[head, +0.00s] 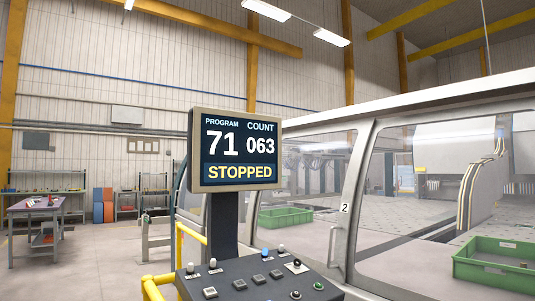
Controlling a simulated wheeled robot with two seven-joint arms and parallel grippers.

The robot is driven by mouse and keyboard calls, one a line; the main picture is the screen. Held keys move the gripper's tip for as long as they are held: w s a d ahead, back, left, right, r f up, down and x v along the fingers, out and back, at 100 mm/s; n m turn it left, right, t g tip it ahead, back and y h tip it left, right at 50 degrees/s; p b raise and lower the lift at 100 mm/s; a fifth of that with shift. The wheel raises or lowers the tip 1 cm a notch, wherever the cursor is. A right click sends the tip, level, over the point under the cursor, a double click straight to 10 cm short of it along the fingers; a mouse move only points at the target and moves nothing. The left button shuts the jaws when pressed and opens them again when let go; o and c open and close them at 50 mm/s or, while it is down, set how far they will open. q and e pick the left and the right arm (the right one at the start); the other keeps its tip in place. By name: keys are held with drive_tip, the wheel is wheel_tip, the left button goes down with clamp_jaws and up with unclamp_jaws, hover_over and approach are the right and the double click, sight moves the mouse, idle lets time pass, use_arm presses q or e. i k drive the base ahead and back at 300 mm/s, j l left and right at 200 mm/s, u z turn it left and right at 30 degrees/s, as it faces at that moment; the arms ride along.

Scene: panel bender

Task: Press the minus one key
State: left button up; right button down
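The control console (235,270) is at the bottom centre, with its lower part cut off by the picture's edge. The display (236,151) above the console reads program 71, count 063, STOPPED. Neither of my grippers is in view.
The console also carries a blue button (265,253), a green button (318,286) and a switch on a pale plate (297,266). A yellow rail (155,287) stands at its left. The glazed machine (375,180) with green crates (495,263) is at the right. Open floor lies left.

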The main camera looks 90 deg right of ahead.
sight(240, 283)
drive_tip(key=l+z, duration=0.1)
drive_tip(key=z, duration=2.1)
